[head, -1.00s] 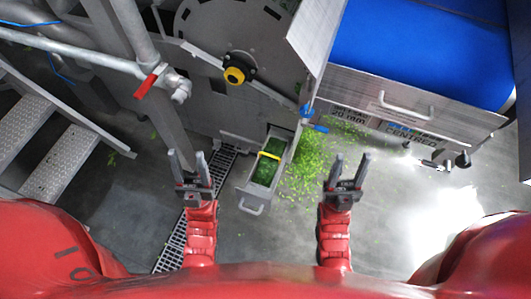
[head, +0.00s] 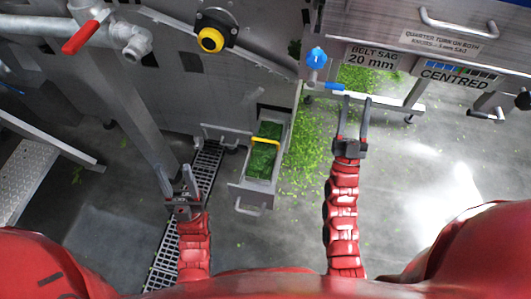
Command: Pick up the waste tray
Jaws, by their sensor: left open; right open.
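The waste tray (head: 238,194) is a grey metal drawer-like box low under the machine, with green leaf scraps (head: 262,160) inside. A yellow bar (head: 263,141) crosses over it. A metal loop handle (head: 251,208) is on its near end. My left gripper (head: 177,178) is open and empty, left of the tray over the floor grate. My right gripper (head: 351,118) is open and empty, right of the tray and further forward, near the bench's lower rail. Neither gripper touches the tray in this view.
Green scraps (head: 312,150) are scattered on the floor right of the tray. A floor grate (head: 165,258) runs along the left. The floor in front of the tray is clear.

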